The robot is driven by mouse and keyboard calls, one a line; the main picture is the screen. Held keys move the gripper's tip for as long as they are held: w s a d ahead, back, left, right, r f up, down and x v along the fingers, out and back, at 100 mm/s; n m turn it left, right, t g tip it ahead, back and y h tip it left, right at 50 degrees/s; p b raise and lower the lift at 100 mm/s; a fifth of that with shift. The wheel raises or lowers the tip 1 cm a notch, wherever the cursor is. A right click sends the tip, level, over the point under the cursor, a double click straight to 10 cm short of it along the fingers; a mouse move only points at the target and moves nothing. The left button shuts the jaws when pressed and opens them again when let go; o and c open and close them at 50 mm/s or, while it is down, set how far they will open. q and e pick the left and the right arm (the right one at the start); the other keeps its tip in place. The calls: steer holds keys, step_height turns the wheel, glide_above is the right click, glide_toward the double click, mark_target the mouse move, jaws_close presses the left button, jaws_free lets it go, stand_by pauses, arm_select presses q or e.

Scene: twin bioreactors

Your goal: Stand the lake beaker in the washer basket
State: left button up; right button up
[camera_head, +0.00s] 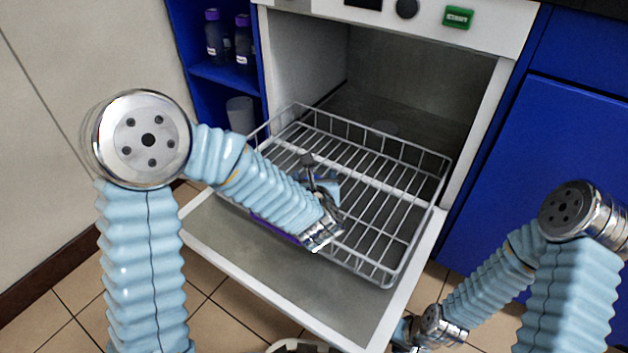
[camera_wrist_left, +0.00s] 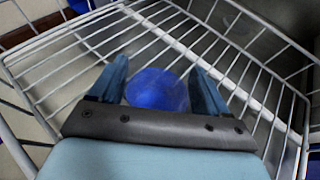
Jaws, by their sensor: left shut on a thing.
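The washer basket (camera_head: 385,280) is a grey wire rack above the lowered washer door. It fills the wrist view with its wires (camera_wrist_left: 265,100). My left gripper (camera_head: 318,178) is over the left-middle part of the basket. In the left wrist view its two blue fingers (camera_wrist_left: 160,88) are on either side of a round blue thing (camera_wrist_left: 157,90), seemingly the lake beaker, and shut on it. In the head view the beaker is mostly hidden by the gripper and wrist. I cannot tell if it touches the basket floor. My right gripper (camera_head: 404,334) is low at the bottom, partly seen.
The washer door (camera_head: 225,232) is open under the basket. A blue shelf at the left holds purple-capped bottles (camera_head: 216,38) and a clear vessel (camera_head: 240,113). Blue cabinets (camera_head: 570,150) stand at the right. The basket's right and back parts look empty.

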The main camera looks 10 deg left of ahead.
arm_select(q)
steer(key=o, duration=1.1)
steer(key=shift+f, duration=0.1)
steer(key=shift+c, duration=0.2)
steer(key=p+v, duration=0.1)
steer(key=v, duration=1.1)
